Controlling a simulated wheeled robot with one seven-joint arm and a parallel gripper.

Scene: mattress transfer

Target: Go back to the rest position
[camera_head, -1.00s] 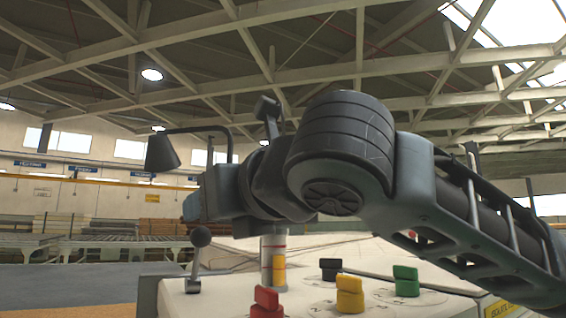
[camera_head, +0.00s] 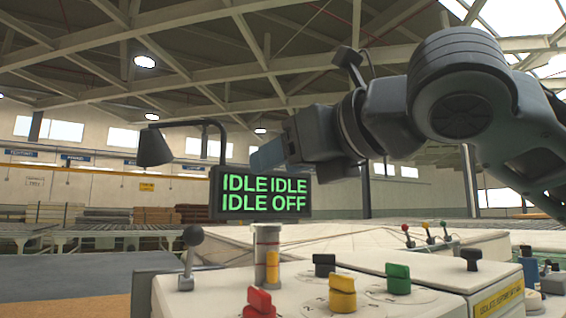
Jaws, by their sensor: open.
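My arm reaches in from the right and is raised above the control console (camera_head: 240,300), pointing left. My gripper (camera_head: 266,156) is at its left end, bluish and seen side-on, just above the display; the gap between its fingers is hard to make out. It is clear of the knobs. The display (camera_head: 262,194) reads IDLE IDLE, IDLE OFF in green. On the console are a red knob (camera_head: 259,303), a yellow knob (camera_head: 342,293), a green knob (camera_head: 398,278) and a black knob (camera_head: 324,265).
A ball-topped lever (camera_head: 190,258) stands at the console's left, near a banded post (camera_head: 267,254). A lamp (camera_head: 155,148) hangs from a bent arm behind. More small levers (camera_head: 430,236) and a black knob (camera_head: 471,258) are at the right.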

